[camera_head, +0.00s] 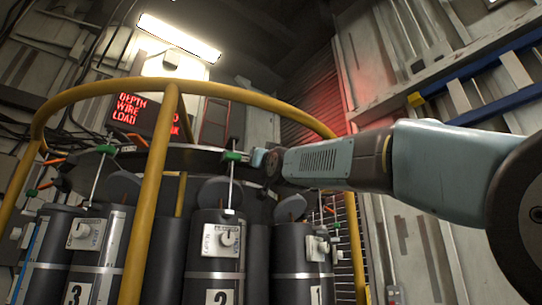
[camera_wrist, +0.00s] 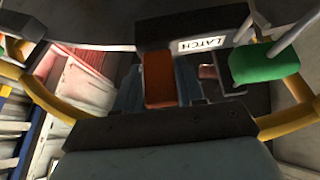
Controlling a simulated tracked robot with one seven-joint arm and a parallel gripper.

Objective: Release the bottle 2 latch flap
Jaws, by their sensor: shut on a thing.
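Bottle 2 (camera_head: 213,262) is a dark grey cylinder with a white "2" label, standing in the middle of the rosette in the head view. Its latch flap (camera_wrist: 158,72) is an orange tab in the wrist view, below a dark block with a white "LATCH" label (camera_wrist: 201,44). My gripper (camera_wrist: 158,92) is shut on the orange flap, with a finger on each side of it. In the head view my gripper (camera_head: 262,158) is at the rosette's upper rim, right of a green clamp (camera_head: 233,156); the flap is hidden there. The green clamp also shows in the wrist view (camera_wrist: 264,63).
A yellow guard rail (camera_head: 160,185) rings the rosette, and my arm reaches in from the right. Bottle 3 (camera_head: 92,265) and bottle 1 (camera_head: 303,272) flank bottle 2. White rods hang close to the clamps. A red-lettered display (camera_head: 140,112) is behind.

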